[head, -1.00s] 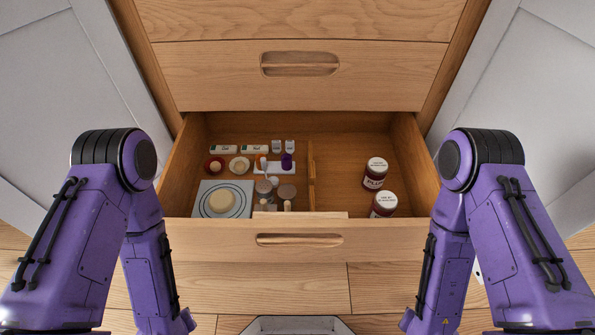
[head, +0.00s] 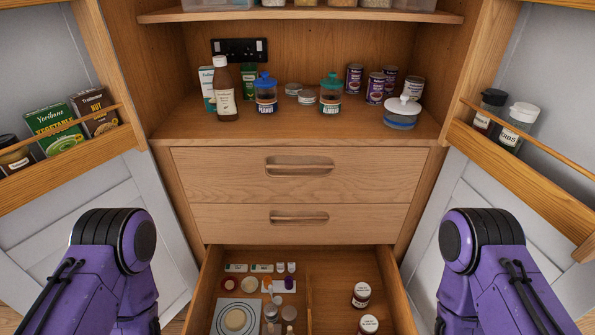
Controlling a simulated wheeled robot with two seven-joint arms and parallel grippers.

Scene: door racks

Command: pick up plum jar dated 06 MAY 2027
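Two dark jars with white lids stand in the right compartment of the open bottom drawer (head: 205,290) in the head view. The farther jar (head: 361,301) shows part of a label on its side. The nearer jar (head: 366,332) is cut off by the bottom edge of the view. Both lids carry print too small to read, so I cannot tell which jar has which date. My two purple arms show at the lower left and lower right. Both grippers are out of view.
Two shut drawers (head: 297,177) sit above. The shelf holds bottles, cans and a white-lidded dish (head: 402,113). Open doors with racks (head: 65,140) flank both sides.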

